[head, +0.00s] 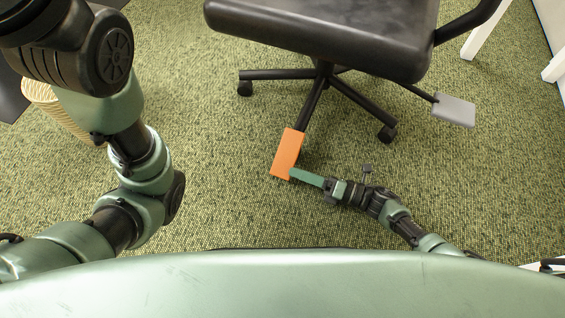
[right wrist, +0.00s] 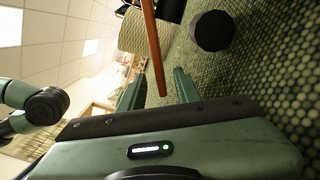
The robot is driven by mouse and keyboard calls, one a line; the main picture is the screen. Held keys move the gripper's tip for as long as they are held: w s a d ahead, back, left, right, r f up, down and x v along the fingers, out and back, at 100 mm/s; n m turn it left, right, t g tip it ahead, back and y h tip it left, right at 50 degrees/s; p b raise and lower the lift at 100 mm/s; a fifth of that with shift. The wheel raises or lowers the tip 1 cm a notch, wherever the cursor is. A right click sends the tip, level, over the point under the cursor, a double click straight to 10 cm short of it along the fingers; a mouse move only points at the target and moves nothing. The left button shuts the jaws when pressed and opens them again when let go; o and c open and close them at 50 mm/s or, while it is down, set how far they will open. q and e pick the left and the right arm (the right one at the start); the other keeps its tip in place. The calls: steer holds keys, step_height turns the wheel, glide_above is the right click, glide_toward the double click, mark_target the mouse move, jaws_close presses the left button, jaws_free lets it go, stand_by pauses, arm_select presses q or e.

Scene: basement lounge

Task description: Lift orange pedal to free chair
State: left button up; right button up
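The orange pedal (head: 287,153) is a flat plate near the floor, at the front end of one leg of the black office chair (head: 325,35). My right gripper (head: 293,174) is at the pedal's near right edge. In the right wrist view the orange pedal (right wrist: 152,45) shows edge-on as a thin bar. Its near end lies between the two green fingers of my right gripper (right wrist: 158,88), which stand apart with gaps on both sides. My left arm is at the left of the head view; its gripper is out of sight.
A grey pedal (head: 454,109) sticks out at the chair's right side. Chair casters (head: 387,133) stand on the green carpet (head: 200,190). A woven basket (head: 58,108) is partly behind my left arm. White furniture legs (head: 486,35) stand at upper right. Carpet left of the pedal is clear.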

mark_target(283, 166)
steer(key=b+x, duration=0.1)
steer(key=x, duration=0.3)
steer(key=shift+a+f, duration=0.1)
steer(key=shift+a, duration=0.05)
steer(key=shift+w+a+b, duration=0.3)
steer(key=shift+a+b, duration=0.05)
steer(key=shift+a, duration=0.2)
jaws_close()
stand_by(0.8)
